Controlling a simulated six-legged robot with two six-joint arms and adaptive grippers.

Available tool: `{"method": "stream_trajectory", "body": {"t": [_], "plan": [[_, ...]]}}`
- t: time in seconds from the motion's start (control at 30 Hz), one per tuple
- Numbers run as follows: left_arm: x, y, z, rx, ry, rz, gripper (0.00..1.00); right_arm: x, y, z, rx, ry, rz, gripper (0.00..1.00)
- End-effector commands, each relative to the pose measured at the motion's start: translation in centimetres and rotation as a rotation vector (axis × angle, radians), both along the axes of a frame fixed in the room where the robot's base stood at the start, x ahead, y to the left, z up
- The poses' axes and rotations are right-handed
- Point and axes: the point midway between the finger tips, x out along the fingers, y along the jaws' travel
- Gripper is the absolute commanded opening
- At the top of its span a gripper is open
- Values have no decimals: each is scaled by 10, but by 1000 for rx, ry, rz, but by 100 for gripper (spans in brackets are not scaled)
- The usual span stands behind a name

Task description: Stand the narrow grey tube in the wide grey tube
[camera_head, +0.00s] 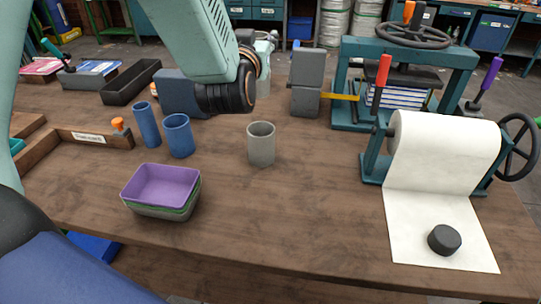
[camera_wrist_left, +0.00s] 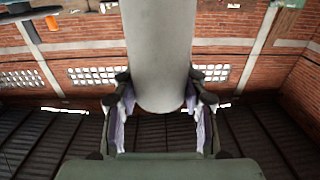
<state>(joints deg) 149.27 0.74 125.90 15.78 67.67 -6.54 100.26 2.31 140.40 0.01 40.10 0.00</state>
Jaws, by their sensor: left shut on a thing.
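The wide grey tube (camera_head: 261,147) stands upright on the wooden table, with its open top showing. My left gripper (camera_head: 266,42) is mostly hidden behind my left wrist, above and beyond the wide tube. In the left wrist view, the left gripper (camera_wrist_left: 160,88) is shut on the narrow grey tube (camera_wrist_left: 160,45), with a finger on each side. A pale part of this tube shows beside the wrist in the head view (camera_head: 263,82). It is held apart from the wide tube. My right gripper is not in view.
Two blue tubes (camera_head: 178,136) stand left of the wide tube. Stacked trays, purple on top (camera_head: 160,185), sit at the front left. A paper roll stand (camera_head: 375,165) and a black puck (camera_head: 444,239) are at the right. The table is clear in front of the wide tube.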

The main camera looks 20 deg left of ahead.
Motion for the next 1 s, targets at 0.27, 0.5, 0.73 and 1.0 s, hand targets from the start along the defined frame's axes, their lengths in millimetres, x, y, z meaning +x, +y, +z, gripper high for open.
{"method": "stream_trajectory", "body": {"t": [0.27, 0.5, 0.73, 1.0], "plan": [[-6, 1, -32, -2, 6, -3, 23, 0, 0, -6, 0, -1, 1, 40], [-7, 2, -89, -2, 7, -1, 23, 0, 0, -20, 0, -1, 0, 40], [-5, 1, -135, -2, 3, -3, 23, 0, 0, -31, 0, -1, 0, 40], [-4, 0, -154, -2, -1, -5, 23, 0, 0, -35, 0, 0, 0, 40]]}}
